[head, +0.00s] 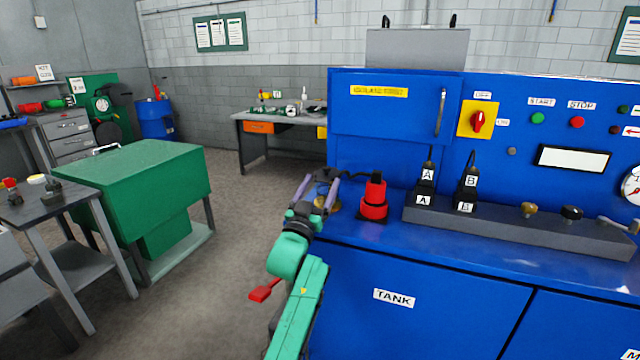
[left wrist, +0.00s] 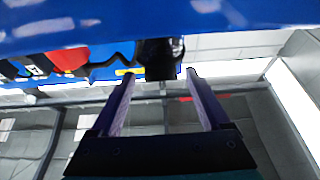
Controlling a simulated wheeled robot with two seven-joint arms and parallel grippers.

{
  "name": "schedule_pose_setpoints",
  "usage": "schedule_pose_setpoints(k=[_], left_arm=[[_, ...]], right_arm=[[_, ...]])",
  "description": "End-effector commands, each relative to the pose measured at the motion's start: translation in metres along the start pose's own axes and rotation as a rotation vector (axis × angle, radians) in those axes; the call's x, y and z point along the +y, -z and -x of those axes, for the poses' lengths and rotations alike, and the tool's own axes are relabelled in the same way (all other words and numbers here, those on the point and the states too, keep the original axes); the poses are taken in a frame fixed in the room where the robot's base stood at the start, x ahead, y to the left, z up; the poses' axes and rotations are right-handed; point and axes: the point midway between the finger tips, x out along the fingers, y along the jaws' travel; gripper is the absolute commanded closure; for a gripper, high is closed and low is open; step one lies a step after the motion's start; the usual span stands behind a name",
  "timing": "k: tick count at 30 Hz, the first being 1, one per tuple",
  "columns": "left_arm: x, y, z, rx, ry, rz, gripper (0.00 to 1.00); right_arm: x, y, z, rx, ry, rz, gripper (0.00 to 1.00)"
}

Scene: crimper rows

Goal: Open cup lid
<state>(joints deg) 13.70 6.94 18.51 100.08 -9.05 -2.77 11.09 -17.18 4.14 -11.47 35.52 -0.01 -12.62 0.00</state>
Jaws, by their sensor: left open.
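My left gripper (head: 319,187) is open at the left end of the blue bench top, its two purple fingers apart. In the left wrist view the open fingers (left wrist: 160,74) point at a dark cup-like cylinder (left wrist: 158,58), which lies in line with the gap between the tips. Whether the fingers overlap its sides in depth I cannot tell. In the head view a small brassy part (head: 322,205) shows between the fingers, mostly hidden by the gripper. I cannot make out a separate lid. My right gripper is not in view.
A red device with a black top (head: 374,199) stands close to the right of the gripper; its red also shows in the left wrist view (left wrist: 70,58). Black plugs (head: 426,185) stand farther right. The blue cabinet (head: 384,125) rises behind. Open floor lies to the left.

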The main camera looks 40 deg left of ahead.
Motion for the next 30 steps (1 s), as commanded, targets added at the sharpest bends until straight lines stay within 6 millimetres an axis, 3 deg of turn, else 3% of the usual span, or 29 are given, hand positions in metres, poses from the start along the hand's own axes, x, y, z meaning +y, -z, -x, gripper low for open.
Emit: schedule_pose_setpoints(k=[4,10,30], left_arm=[[0.0000,-0.0004,0.0005,0.000,0.000,0.000,0.24],[-0.0001,-0.0004,0.0007,0.000,0.000,0.000,1.00],[0.0001,-0.0007,0.0009,-0.001,0.000,0.000,1.00]], right_arm=[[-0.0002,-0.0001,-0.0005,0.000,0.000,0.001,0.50],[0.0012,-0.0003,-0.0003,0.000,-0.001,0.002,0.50],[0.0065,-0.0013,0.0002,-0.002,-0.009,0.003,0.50]])
